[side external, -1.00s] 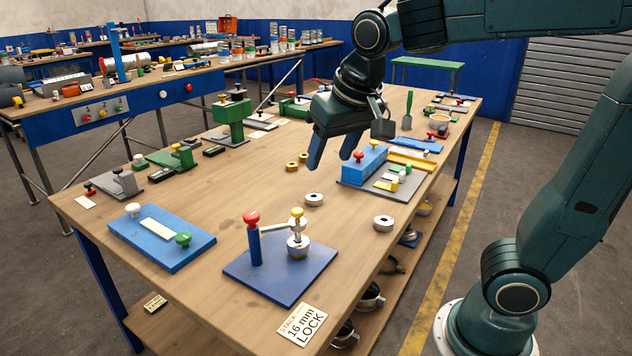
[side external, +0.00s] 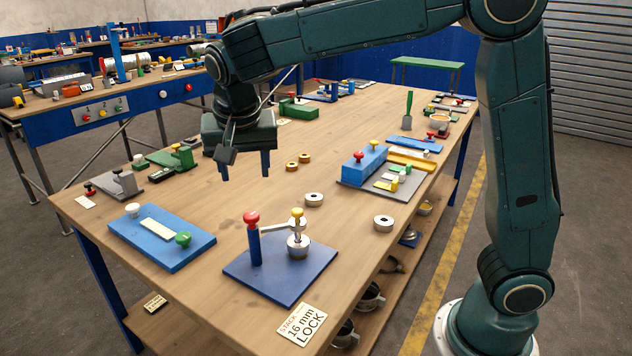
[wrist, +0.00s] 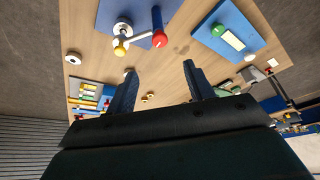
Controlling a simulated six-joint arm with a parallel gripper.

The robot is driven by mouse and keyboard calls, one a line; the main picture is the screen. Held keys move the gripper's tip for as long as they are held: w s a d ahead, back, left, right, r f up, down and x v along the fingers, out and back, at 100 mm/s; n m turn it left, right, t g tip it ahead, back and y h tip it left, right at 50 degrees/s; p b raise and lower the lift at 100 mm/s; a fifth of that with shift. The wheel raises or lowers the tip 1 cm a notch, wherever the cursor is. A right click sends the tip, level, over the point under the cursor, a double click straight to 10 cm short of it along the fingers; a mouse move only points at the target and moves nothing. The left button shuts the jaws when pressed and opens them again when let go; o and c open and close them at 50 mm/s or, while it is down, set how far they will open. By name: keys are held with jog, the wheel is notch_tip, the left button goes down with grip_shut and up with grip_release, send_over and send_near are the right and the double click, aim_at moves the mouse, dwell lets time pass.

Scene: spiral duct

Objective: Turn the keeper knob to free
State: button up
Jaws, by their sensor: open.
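The stack fixture's blue plate (side external: 243,270) lies at the table's near side. It carries a blue post with a red knob (side external: 251,217) and a metal arm reaching to a yellow knob (side external: 297,212) above a ring stack (side external: 298,246). No label shows which knob is the keeper. The red knob (wrist: 157,12) and yellow knob (wrist: 119,50) also show in the wrist view. My gripper (side external: 245,172) is open and empty, fingers downward above the table, behind and apart from the fixture. Its fingers (wrist: 160,72) show apart in the wrist view.
A blue plate with a green knob (side external: 183,239) and white knob (side external: 133,209) lies left of the fixture. Loose metal rings (side external: 383,222) and brass rings (side external: 292,167) lie mid-table. A blue block (side external: 363,166) stands at right. A card (side external: 301,324) reads "16 mm LOCK".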

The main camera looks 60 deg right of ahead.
aim_at(251, 214)
jog(key=shift+f, duration=0.15)
jog(key=x, duration=1.3)
jog(key=shift+w+d+f, duration=0.1)
jog(key=shift+d+f, duration=0.1)
jog(key=shift+f, duration=0.05)
jog(key=c, duration=1)
